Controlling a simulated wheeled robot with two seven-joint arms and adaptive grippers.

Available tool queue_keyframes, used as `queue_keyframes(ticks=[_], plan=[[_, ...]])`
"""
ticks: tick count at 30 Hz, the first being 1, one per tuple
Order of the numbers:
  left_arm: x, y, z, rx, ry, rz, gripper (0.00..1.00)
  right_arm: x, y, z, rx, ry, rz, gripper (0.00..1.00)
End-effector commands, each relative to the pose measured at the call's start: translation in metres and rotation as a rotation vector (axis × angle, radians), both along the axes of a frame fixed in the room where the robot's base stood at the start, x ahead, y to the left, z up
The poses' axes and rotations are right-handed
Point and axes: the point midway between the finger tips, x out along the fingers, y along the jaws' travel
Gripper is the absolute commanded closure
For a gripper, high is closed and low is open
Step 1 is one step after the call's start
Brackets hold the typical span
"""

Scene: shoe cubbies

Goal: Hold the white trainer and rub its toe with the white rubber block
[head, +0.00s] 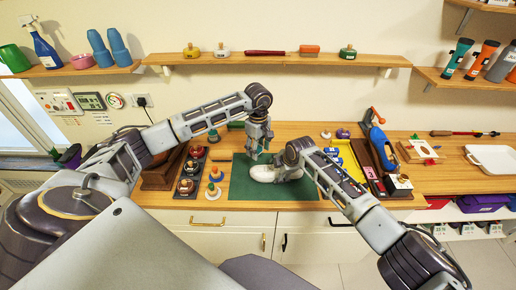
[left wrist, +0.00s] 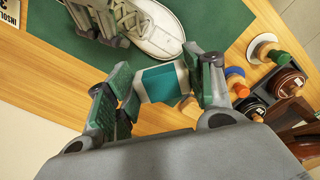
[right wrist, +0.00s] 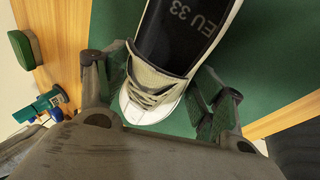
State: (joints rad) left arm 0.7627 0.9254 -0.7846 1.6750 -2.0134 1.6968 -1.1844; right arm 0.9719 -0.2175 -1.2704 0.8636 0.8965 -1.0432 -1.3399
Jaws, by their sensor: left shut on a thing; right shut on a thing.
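The white trainer (head: 262,173) lies on the green mat (head: 240,190), its toe toward the left in the head view. My right gripper (right wrist: 160,95) is shut around the trainer's sides, near the laces; "EU 33" shows on the insole. The trainer's toe (left wrist: 160,42) also shows in the left wrist view. My left gripper (head: 258,152) is above the toe, shut on the white rubber block (left wrist: 158,72), which has a teal band. In the left wrist view, the block is just short of the toe and appears apart from it. The right fingers are mostly hidden in the head view.
Left of the mat, a dark tray (head: 187,180) holds several round tins, with wooden-handled daubers (head: 213,191) beside it. Right of the mat are a yellow tray (head: 349,160) and a blue tool (head: 381,150). The mat's front is clear.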

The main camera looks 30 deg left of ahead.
Motion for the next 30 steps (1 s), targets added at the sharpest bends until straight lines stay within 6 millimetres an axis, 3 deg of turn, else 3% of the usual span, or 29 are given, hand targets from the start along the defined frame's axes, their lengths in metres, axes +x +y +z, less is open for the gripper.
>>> queue_keyframes(ticks=[30], plan=[[0.0000, 0.0000, 0.0017, -0.001, -0.001, 0.839, 0.66, -0.0010, -0.0028, -0.0046, -0.008, 0.005, -0.001, 0.61]])
